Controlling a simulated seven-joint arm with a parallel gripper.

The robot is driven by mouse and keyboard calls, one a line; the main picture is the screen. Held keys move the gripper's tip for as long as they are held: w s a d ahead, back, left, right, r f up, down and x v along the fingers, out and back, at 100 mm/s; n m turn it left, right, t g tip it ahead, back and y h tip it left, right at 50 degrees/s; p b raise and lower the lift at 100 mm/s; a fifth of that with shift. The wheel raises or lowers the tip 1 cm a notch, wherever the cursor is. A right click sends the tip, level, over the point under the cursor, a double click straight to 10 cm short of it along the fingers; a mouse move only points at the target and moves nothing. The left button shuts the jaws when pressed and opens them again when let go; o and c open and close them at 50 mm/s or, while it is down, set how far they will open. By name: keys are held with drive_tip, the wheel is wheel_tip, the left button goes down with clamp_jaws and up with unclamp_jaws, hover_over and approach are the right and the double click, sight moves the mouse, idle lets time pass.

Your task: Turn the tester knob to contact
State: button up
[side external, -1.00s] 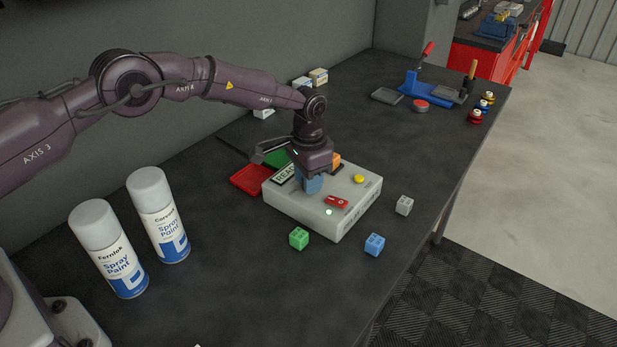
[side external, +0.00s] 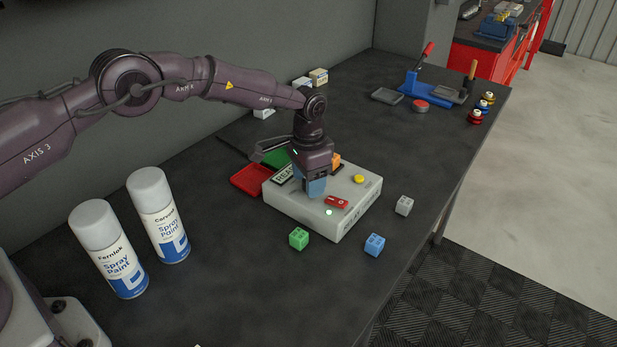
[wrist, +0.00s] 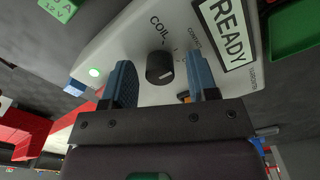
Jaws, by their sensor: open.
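The tester (side external: 292,203) is a pale grey box with a READY display, which shows large in the wrist view (wrist: 230,32). Its round black knob (wrist: 160,68) has a light pointer mark and sits between my fingers; the side view hides it behind my gripper. The word COIL is printed by the knob, with small ticks and smaller labels toward the display. My gripper (side external: 316,187) points down over the tester. In the wrist view its blue fingers (wrist: 160,62) are open, one on each side of the knob, with gaps showing. I cannot tell which tick the pointer meets.
A red switch (side external: 336,201), a yellow button (side external: 359,179) and a lit green lamp (side external: 329,212) are on the tester. Green (side external: 299,239), blue (side external: 374,245) and grey (side external: 404,205) cubes lie near it. Two spray cans (side external: 158,215) stand left.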

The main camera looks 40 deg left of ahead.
sight(304, 193)
wheel_tip(304, 193, up, 13)
idle(0.4)
drive_tip(key=shift+w, duration=0.1)
drive_tip(key=s+a+r+n+t, duration=0.1)
drive_tip(key=s+r, duration=0.4)
drive_tip(key=s, duration=0.7)
drive_tip(key=s+a+r+n+t, duration=0.2)
drive_tip(key=s+a+r, duration=0.3)
drive_tip(key=s, duration=0.7)
drive_tip(key=s+a+r+n+t, duration=0.2)
drive_tip(key=s+a+r, duration=0.2)
drive_tip(key=s, duration=0.8)
wheel_tip(304, 193, up, 2)
drive_tip(key=shift+s+a+r+t, duration=0.1)
drive_tip(key=shift+s+a+t, duration=0.1)
drive_tip(key=shift+a+t, duration=0.15)
